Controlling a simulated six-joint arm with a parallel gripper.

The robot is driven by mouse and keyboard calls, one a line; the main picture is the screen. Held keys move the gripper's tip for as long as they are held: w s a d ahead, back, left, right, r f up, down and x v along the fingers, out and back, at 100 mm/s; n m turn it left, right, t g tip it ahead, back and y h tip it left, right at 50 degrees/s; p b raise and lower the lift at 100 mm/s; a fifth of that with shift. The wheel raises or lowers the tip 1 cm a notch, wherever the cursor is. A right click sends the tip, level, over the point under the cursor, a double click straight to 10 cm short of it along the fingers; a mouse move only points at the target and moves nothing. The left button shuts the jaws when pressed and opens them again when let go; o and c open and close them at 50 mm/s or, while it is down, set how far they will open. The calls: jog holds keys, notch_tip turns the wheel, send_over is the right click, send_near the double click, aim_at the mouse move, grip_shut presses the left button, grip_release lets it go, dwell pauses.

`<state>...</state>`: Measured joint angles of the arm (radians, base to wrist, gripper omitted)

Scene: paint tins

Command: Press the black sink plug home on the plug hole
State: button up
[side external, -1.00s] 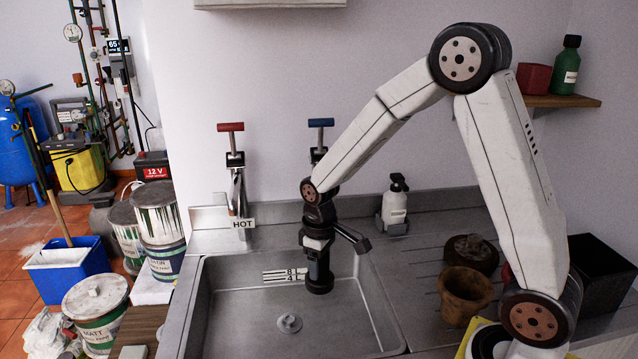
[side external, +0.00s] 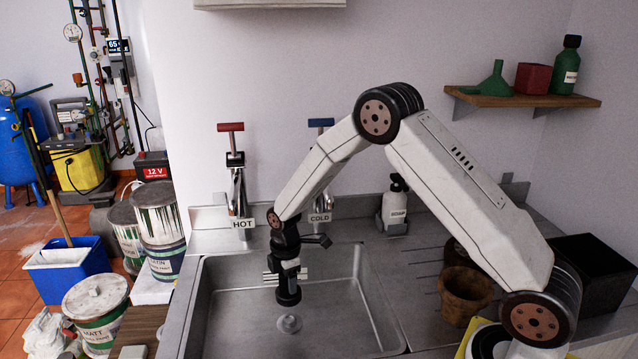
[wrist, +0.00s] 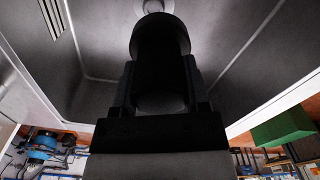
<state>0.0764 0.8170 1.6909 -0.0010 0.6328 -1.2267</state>
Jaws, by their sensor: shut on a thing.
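My gripper (side external: 288,280) is inside the sink basin (side external: 340,300), pointing down and shut on the black sink plug (side external: 289,297). The plug also shows in the wrist view (wrist: 160,50), held between the two fingers. The round pale plug hole (side external: 289,324) is in the basin floor, just below the plug in the side view. There is a visible gap between them in that picture. In the wrist view the plug hole (wrist: 153,6) shows partly at the top edge, beyond the plug.
The basin walls surround my gripper. The hot tap (side external: 238,195) and cold tap (side external: 320,185) stand behind the basin. A soap bottle (side external: 396,203) and a brown pot (side external: 464,292) are on the right. Paint tins (side external: 97,305) stand at the left.

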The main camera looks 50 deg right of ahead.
jog(key=shift+w+d+f+n, duration=0.3)
jog(key=shift+w+f+n, duration=0.15)
jog(key=shift+f+n, duration=0.35)
jog(key=shift+r, duration=0.1)
jog(key=shift+f, duration=2.9)
jog(key=shift+f, duration=1.4)
dwell(0.5)
jog(key=o, duration=1.1)
jog(key=shift+o, duration=0.2)
jog(key=shift+r, duration=0.1)
jog(key=shift+r, duration=3.8)
